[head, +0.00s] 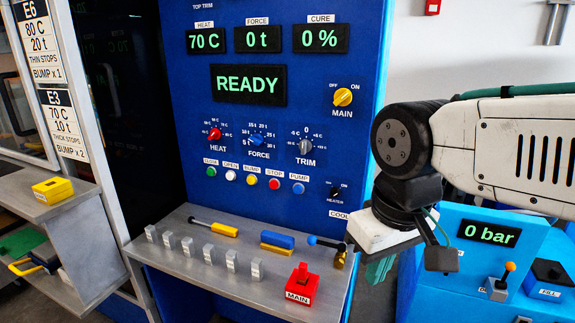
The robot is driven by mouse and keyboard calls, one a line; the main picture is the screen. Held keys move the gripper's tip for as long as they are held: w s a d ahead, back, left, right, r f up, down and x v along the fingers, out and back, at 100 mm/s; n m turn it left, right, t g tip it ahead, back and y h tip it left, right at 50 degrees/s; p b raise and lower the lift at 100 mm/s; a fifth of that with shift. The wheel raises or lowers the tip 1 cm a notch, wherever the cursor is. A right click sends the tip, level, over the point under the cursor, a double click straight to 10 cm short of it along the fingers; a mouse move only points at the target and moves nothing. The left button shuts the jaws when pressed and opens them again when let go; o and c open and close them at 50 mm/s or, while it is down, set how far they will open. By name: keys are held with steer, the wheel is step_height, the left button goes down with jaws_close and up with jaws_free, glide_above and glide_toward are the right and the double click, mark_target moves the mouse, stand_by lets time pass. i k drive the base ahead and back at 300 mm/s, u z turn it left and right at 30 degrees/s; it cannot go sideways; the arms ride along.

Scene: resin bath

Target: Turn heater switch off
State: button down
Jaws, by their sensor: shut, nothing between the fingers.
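A grey shelf (190,270) below the panel holds several small grey blocks, hand tools and a red MAIN block (302,286). The yellow MAIN knob (343,97) sits above the heater switch. A blue unit (450,285) reading 0 bar stands at right.

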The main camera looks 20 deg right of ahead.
mark_target(334, 192)
steer(key=u, duration=2.15)
steer(key=k, duration=1.25)
steer(key=z, duration=1.8)
steer(key=i, duration=0.5)
steer(key=z, duration=0.05)
